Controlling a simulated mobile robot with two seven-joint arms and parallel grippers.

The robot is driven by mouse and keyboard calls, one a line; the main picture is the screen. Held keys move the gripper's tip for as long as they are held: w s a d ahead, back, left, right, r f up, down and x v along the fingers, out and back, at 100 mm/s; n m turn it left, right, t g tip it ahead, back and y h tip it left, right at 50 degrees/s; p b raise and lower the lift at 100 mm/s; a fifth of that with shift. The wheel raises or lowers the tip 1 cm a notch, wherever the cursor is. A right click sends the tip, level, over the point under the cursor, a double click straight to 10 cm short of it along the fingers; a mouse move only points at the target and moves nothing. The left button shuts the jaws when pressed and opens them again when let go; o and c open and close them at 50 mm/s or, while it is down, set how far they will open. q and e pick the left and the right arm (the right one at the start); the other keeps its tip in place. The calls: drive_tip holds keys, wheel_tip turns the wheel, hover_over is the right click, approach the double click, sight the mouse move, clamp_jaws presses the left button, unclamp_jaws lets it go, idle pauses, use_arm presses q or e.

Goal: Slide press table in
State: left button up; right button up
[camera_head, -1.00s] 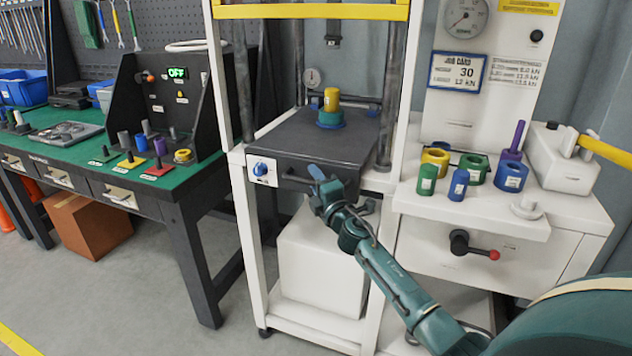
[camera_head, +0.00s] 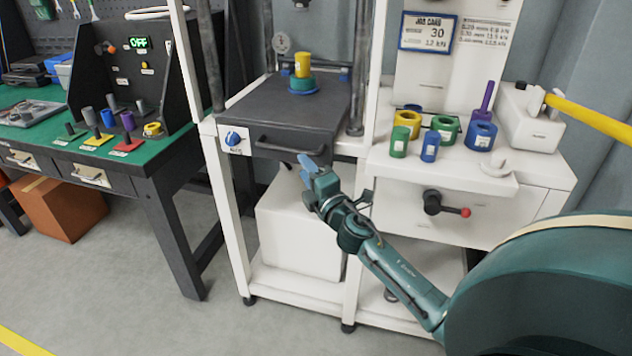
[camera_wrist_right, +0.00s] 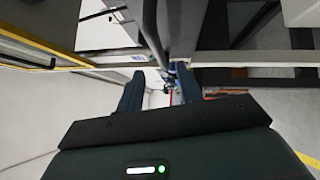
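The press table (camera_head: 262,103) is a dark grey slab in the white press frame, with a dark bar handle (camera_head: 290,150) on its front and a blue knob at its left front corner. A teal ring with a yellow cylinder (camera_head: 302,65) stands on it. My right gripper (camera_head: 308,165) is just below the handle's right part, seemingly apart from it. In the right wrist view, its two dark blue fingers (camera_wrist_right: 159,72) stand apart with nothing between them. My left gripper is in neither view.
A white side shelf (camera_head: 385,162) at the right holds coloured rings and cylinders. A black crank with a red knob (camera_head: 465,212) sticks out below it. A green workbench (camera_head: 70,150) stands left. A white box (camera_head: 300,235) fills the space under the table.

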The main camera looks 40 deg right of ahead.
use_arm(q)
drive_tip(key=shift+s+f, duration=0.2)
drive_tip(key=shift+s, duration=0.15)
use_arm(e)
drive_tip(key=shift+s+a+f, duration=0.1)
drive_tip(key=shift+s+f, duration=0.05)
drive_tip(key=shift+s, duration=0.85)
drive_tip(key=shift+s+a+f, duration=0.1)
drive_tip(key=shift+s, duration=0.85)
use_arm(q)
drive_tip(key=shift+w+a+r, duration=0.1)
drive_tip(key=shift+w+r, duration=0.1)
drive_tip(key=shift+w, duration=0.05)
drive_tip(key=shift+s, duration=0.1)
